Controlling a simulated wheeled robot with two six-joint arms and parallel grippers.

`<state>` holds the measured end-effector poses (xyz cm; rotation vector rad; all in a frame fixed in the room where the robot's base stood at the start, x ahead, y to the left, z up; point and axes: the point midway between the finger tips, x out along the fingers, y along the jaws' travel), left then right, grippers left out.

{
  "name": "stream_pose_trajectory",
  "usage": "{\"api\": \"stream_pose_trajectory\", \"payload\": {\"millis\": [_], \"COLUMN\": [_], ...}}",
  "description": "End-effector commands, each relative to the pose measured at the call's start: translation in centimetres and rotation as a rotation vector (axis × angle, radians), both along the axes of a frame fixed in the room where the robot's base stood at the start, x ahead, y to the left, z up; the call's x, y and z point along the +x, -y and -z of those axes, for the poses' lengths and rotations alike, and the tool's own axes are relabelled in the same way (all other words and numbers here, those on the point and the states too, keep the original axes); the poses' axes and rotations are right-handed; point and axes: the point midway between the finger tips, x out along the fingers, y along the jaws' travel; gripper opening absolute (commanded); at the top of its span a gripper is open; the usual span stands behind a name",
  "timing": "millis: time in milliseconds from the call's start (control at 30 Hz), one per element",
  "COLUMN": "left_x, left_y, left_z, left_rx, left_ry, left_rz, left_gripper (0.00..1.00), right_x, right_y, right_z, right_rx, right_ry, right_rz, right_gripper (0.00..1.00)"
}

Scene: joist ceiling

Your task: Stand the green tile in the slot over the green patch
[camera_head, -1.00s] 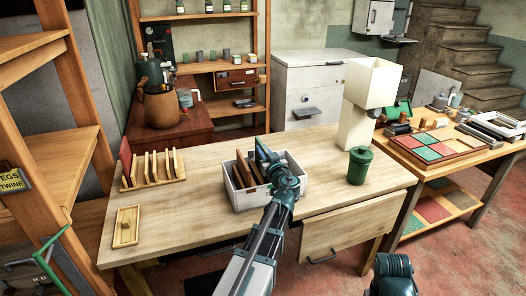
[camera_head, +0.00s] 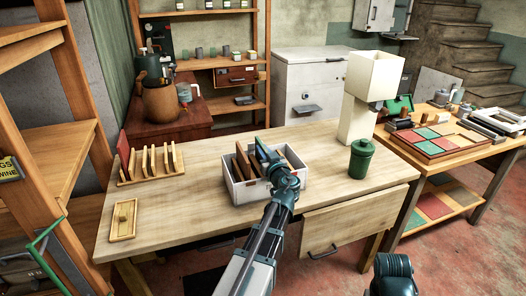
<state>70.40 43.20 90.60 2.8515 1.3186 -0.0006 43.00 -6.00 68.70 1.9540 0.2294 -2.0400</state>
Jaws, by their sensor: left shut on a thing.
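My left gripper (camera_head: 265,158) is at the white bin (camera_head: 239,195) on the workbench, pointing down at its contents. It is shut on what looks like the green tile (camera_head: 261,147), of which only a thin green edge shows; the fingers and wrist hide the rest. Brown tiles (camera_head: 244,161) stand tilted in the bin just left of the gripper. The wooden slotted rack (camera_head: 152,178) stands at the bench's left, with a red tile (camera_head: 124,151) upright in its leftmost slot. The other slots look empty. I cannot make out the green patch.
A green lidded canister (camera_head: 361,161) and a cream lamp (camera_head: 372,85) stand right of the bin. A small wooden tray (camera_head: 123,220) lies in front of the rack. The bench top between rack and bin is clear. An open-looking drawer front (camera_head: 355,225) is at the front right.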

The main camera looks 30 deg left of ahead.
Motion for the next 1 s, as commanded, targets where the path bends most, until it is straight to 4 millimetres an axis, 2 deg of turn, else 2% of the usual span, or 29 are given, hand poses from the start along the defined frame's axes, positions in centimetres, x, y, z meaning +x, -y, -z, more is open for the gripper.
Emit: {"api": "stream_pose_trajectory", "payload": {"millis": [700, 733, 900, 1000], "left_x": [0.0, 0.0, 0.0, 0.0], "left_y": [0.0, 0.0, 0.0, 0.0], "left_z": [0.75, 0.66, 0.65, 0.65], "left_rx": [0.001, 0.001, 0.0, 0.0], "left_ry": [0.0, 0.0, 0.0, 0.0], "left_rz": [0.0, 0.0, 0.0, 0.0], "left_gripper": [0.0, 0.2, 0.5, 0.5], "right_x": [0.01, 0.0, 0.0, 0.0], "right_y": [0.0, 0.0, 0.0, 0.0], "right_z": [0.76, 0.67, 0.65, 0.66], "right_rx": [0.0, 0.0, 0.0, 0.0], "right_ry": [0.0, 0.0, 0.0, 0.0], "right_rz": [0.0, 0.0, 0.0, 0.0], "right_gripper": [0.5, 0.5, 0.5, 0.5]}}
